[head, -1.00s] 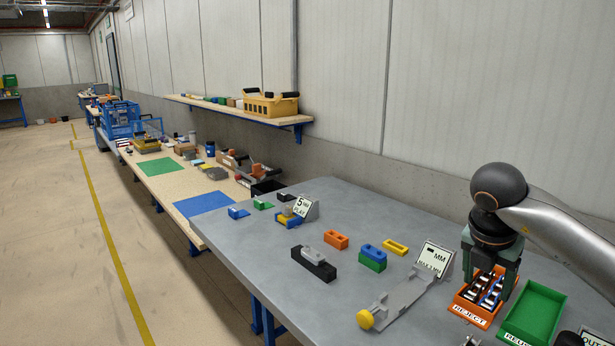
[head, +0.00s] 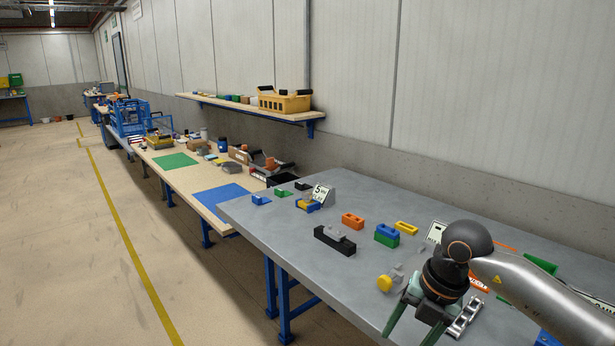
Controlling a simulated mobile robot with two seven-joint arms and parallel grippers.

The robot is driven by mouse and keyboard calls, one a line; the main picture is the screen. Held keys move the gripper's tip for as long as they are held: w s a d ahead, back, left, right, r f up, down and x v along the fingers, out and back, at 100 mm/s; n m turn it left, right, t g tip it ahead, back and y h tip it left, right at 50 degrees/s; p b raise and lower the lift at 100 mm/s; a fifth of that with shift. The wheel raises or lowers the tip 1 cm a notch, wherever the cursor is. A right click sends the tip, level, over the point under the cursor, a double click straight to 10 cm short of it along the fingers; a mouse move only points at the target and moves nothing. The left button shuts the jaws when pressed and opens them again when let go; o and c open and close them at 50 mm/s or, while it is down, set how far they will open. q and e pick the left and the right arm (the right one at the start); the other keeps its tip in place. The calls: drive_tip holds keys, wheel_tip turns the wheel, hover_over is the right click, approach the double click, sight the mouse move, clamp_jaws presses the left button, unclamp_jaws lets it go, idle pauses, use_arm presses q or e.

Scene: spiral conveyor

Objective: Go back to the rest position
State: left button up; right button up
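My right gripper (head: 415,326) hangs at the lower right over the front part of the grey table (head: 290,218). Its two green fingers are spread apart, with nothing seen between them; the tips run near the bottom edge of the picture. My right arm comes in from the right and hides part of the table. My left gripper is not in view.
A yellow-knobbed grey fixture (head: 385,283) and a metal chain-like piece (head: 466,317) lie beside the gripper. A black block (head: 334,241), orange block (head: 352,220) and blue-green blocks (head: 387,236) stand further back. The floor at left is clear.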

drive_tip(key=s+a+f+n+g+y, duration=0.1)
drive_tip(key=s+a+y, duration=0.3)
drive_tip(key=a, duration=0.4)
drive_tip(key=s+a+n+g+y, duration=0.1)
drive_tip(key=s+a+g+y, duration=0.1)
drive_tip(key=s+a+y, duration=0.45)
drive_tip(key=w+a+r+m+t+y+p, duration=0.1)
drive_tip(key=a+r+m+t+y+p, duration=0.1)
drive_tip(key=a+r+m+t+y, duration=0.25)
drive_tip(key=w+d+f+m+t+h, duration=0.4)
drive_tip(key=d+f+m+t+h, duration=0.5)
drive_tip(key=m+t, duration=0.75)
drive_tip(key=s+d+f+m+g+h, duration=0.3)
drive_tip(key=s+d+f+m+g, duration=0.1)
drive_tip(key=s+f, duration=0.3)
drive_tip(key=s+d+f+m+g+h+p, duration=0.1)
drive_tip(key=s+d+f+m+g+h, duration=0.2)
drive_tip(key=s+d+f+m+g, duration=0.2)
drive_tip(key=s+f, duration=0.3)
drive_tip(key=f, duration=0.4)
drive_tip(key=shift+s+f+g+p, duration=0.15)
drive_tip(key=shift+f+g+p, duration=0.1)
drive_tip(key=shift+g+p, duration=0.05)
drive_tip(key=shift+d, duration=0.1)
